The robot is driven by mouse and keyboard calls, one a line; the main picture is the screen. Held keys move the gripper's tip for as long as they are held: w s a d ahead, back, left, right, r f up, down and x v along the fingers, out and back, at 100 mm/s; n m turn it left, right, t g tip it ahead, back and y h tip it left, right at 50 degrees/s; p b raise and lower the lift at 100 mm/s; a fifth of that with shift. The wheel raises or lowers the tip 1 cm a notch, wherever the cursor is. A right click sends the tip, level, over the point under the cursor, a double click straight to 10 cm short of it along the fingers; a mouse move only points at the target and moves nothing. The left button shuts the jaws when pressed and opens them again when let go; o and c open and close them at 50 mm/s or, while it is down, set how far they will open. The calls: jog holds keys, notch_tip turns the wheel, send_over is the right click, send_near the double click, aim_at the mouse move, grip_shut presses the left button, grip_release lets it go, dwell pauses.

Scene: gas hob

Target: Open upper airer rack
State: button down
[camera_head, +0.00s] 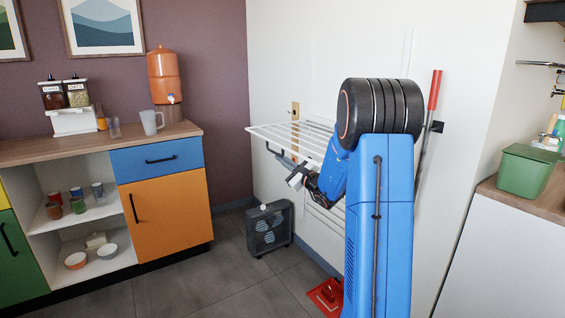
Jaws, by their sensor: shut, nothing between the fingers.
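The upper airer rack (285,133) is a white slatted frame on the white wall. It stands out from the wall, roughly level, with its left end clear of my arm and its right part hidden behind it. A dark bar (279,154) shows just under its front edge. My gripper (294,180) is below the front edge of the rack, shut and empty. It is small here, and I cannot tell whether it touches the rack. White rails of a lower part (323,222) lie close to the wall below, partly hidden by my arm.
A dark box fan (268,228) stands on the floor below the rack's left end. A red dustpan (326,296) lies near my arm, and a red-handled broom (434,95) hangs on the wall. A cabinet (165,205) stands left, a counter with a green bin (527,172) right.

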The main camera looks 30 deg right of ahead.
notch_tip(320, 180, up, 6)
jog(key=shift+a, duration=0.3)
